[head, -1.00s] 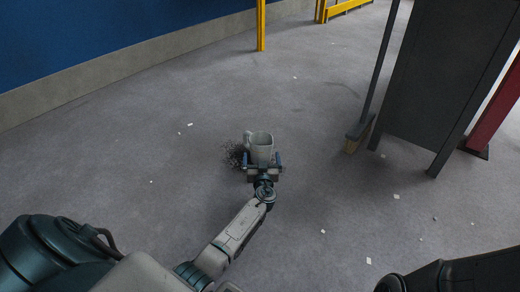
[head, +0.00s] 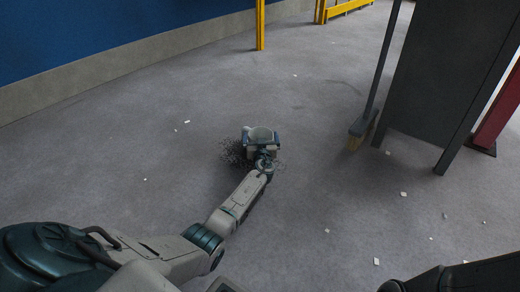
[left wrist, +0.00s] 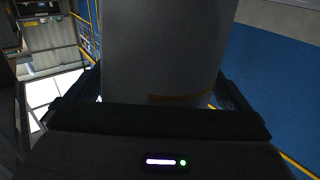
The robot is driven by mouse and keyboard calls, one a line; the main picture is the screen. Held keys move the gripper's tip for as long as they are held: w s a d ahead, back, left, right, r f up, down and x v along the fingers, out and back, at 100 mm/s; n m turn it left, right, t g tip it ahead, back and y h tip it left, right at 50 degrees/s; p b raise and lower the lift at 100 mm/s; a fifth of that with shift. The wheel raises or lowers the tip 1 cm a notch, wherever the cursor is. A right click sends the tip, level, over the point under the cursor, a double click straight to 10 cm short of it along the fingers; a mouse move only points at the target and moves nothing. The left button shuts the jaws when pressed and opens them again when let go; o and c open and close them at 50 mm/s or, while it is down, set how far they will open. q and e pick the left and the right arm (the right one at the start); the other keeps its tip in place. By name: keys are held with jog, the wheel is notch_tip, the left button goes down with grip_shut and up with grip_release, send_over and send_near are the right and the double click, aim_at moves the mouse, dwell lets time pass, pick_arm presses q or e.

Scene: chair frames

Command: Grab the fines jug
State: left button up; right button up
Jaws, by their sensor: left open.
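The fines jug (head: 260,133) is a pale grey vessel with an open top, near the middle of the head view. Its lower part is hidden behind my left gripper (head: 262,145). In the left wrist view the jug (left wrist: 165,50) is a large grey rounded wall filling the middle, with a thin tan line low on it. The fingers of my left gripper show on both sides of it there, open. I cannot tell whether they touch it. My right gripper is out of view.
Dark fines (head: 235,153) lie scattered on the grey floor beside the jug. A broom (head: 361,128) stands against a dark panel (head: 432,85) at the right. White chips (head: 403,194) dot the floor. A yellow post (head: 260,25) stands at the back. Floor to the left is mostly clear.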

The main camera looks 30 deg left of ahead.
pick_arm(q)
jog(key=shift+w+a, duration=0.2)
jog(key=shift+w, duration=0.05)
jog(key=c, duration=0.8)
jog(key=shift+r, duration=0.15)
